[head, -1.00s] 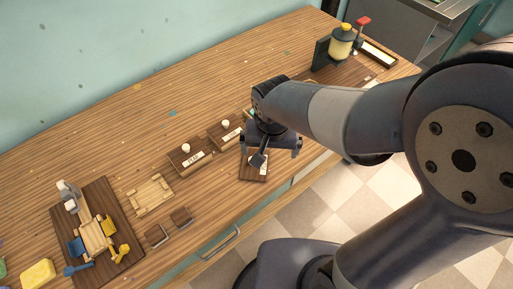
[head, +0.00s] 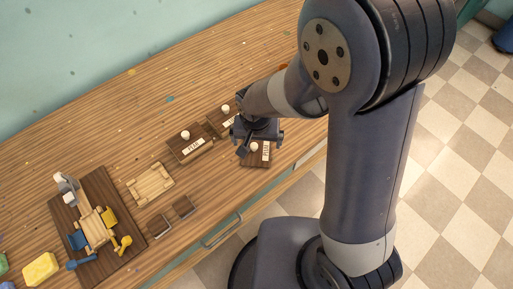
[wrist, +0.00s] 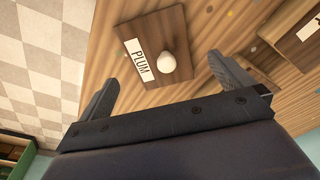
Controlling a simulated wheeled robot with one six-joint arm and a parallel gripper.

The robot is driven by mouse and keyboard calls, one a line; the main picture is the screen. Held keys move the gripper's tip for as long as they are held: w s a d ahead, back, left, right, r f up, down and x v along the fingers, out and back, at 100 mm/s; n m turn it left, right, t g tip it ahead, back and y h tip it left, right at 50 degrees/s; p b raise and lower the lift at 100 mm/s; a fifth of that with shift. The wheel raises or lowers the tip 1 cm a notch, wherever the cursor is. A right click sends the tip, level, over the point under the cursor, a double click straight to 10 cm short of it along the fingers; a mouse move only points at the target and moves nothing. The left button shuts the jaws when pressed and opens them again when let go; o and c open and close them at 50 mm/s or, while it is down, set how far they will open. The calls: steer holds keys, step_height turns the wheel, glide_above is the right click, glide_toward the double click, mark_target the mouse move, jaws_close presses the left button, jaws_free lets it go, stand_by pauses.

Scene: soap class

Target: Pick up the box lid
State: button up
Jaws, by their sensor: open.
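A dark wooden lid (head: 249,160) with a round white knob and a white label lies near the counter's front edge, partly hidden by my gripper in the head view. In the wrist view, a lid (wrist: 150,25) labelled PLUM has its white knob (wrist: 167,62) just beyond the space between my fingers. My gripper (head: 258,137) is open and empty over that area; in the wrist view its fingers (wrist: 163,88) stand wide apart, clear of the knob. Two similar labelled lids or boxes, one at left (head: 190,147) and one farther back (head: 220,121), also have white knobs.
The rear counter is mostly clear.

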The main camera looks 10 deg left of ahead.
mark_target(257, 148)
steer(key=shift+w+f, duration=0.15)
steer(key=shift+f, duration=0.8)
steer(key=shift+w+f, duration=0.1)
steer(key=shift+f, duration=0.8)
steer(key=shift+c, duration=0.2)
steer(key=c, duration=1)
